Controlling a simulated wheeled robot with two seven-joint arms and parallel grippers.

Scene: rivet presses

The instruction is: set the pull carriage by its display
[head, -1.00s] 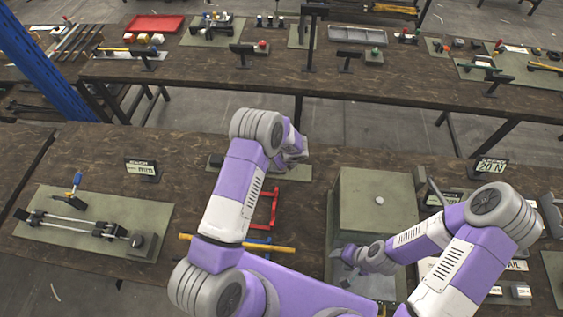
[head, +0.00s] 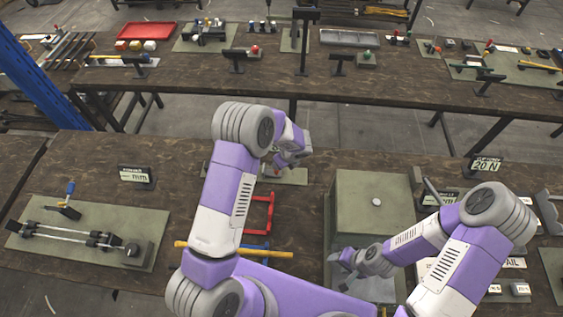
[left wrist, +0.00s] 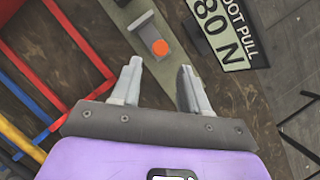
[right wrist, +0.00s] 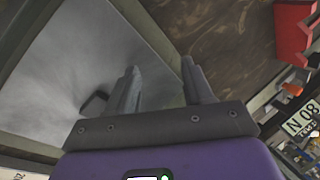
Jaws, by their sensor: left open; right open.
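I cannot tell which part is the pull carriage. My left gripper (head: 300,155) is open and empty; in the left wrist view (left wrist: 160,88) it is over a plate with an orange button (left wrist: 160,47).
A display reading 80 N (left wrist: 222,30) stands near my left gripper. Another display (head: 486,167) reads 20 N at the right. Bare bench lies right of the rail board.

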